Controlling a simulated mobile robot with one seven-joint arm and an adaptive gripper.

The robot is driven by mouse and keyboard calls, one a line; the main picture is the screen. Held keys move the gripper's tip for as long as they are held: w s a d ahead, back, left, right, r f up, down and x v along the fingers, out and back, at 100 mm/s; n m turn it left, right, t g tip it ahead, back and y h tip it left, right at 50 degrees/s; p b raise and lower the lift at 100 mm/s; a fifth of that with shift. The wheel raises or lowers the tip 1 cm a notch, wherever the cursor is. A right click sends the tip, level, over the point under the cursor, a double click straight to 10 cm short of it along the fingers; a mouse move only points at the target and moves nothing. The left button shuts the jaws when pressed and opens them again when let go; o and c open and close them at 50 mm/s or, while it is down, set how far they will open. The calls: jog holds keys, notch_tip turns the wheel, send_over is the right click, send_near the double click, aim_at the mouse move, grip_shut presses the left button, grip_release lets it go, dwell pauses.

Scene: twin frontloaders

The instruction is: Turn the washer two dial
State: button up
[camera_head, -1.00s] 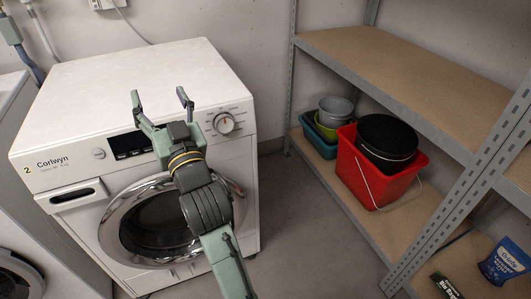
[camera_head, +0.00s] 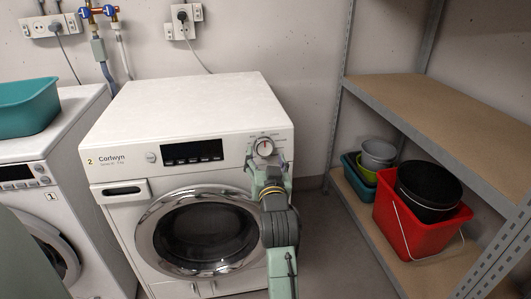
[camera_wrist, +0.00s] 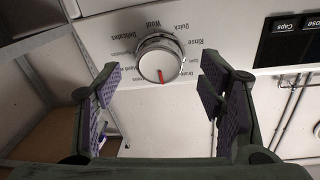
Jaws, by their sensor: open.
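The washer two (camera_head: 190,100) is white, with a yellow "2" label and the name Corlwyn. Its dial (camera_head: 264,147) is a round silver knob with a red mark at the right of the front panel. In the wrist view the dial (camera_wrist: 159,59) sits beyond and between the fingertips, its red mark pointing down in that picture, with programme names printed around it. My gripper (camera_head: 268,168) is at the panel just below the dial in the head view. In the wrist view my gripper (camera_wrist: 160,82) is open, with a finger on each side and nothing between the purple pads.
Washer one (camera_head: 40,165) stands at the left with a teal tub (camera_head: 26,104) on top. A metal shelf (camera_head: 440,105) at the right holds a red bucket (camera_head: 405,222), a black pot and smaller tubs. Bare floor lies between washer two and the shelf.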

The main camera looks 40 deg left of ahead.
aim_at(264, 147)
jog(key=shift+x, duration=1.35)
jog(key=shift+c, duration=0.4)
jog(key=c, duration=1.1)
